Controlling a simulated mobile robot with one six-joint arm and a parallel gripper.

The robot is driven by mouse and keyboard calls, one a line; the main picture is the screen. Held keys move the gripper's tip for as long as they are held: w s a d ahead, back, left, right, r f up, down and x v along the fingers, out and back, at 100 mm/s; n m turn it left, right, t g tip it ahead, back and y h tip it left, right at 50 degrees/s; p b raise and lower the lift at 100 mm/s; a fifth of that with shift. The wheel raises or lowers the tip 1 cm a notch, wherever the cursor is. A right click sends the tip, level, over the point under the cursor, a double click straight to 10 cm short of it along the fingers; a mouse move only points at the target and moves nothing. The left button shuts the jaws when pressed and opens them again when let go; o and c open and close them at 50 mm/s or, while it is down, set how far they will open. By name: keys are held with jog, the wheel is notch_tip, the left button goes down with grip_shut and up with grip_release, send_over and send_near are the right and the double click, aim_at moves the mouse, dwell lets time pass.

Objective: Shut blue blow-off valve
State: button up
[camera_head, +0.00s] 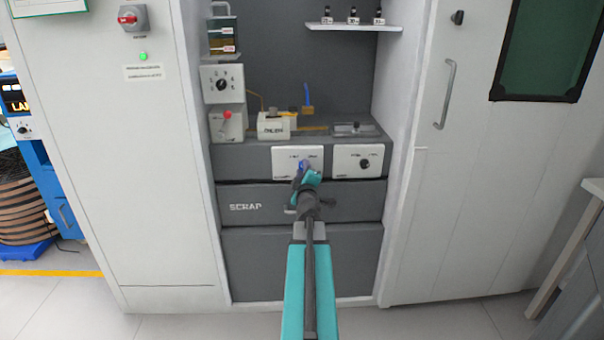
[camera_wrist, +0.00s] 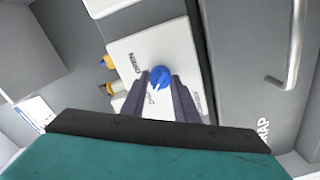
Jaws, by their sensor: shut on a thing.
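The blue valve knob (camera_wrist: 160,76) sits on a white panel (camera_wrist: 135,52) on the front of the grey bench. My gripper (camera_wrist: 161,84) is shut on the knob, with a dark finger on each side of it. In the head view my gripper (camera_head: 303,172) reaches the left of two white panels (camera_head: 285,153). There the gripper mostly covers the knob. A white mark shows on the knob face in the wrist view. The small lettering on the panel is too blurred to read fully.
A second white panel with a black knob (camera_head: 364,163) is just to the right. The SCRAP drawer (camera_head: 245,207) with its handle lies below. White cabinet walls flank both sides.

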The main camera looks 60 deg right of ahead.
jog(key=shift+s+d+r, duration=0.1)
jog(key=shift+s+d, duration=0.05)
jog(key=shift+d, duration=0.05)
dwell(0.3)
jog(key=o, duration=1)
jog(key=shift+o, duration=0.3)
jog(key=shift+a, duration=0.1)
jog(key=shift+n, duration=0.3)
jog(key=shift+a, duration=0.2)
jog(key=p+v, duration=0.7)
jog(key=shift+p, duration=0.35)
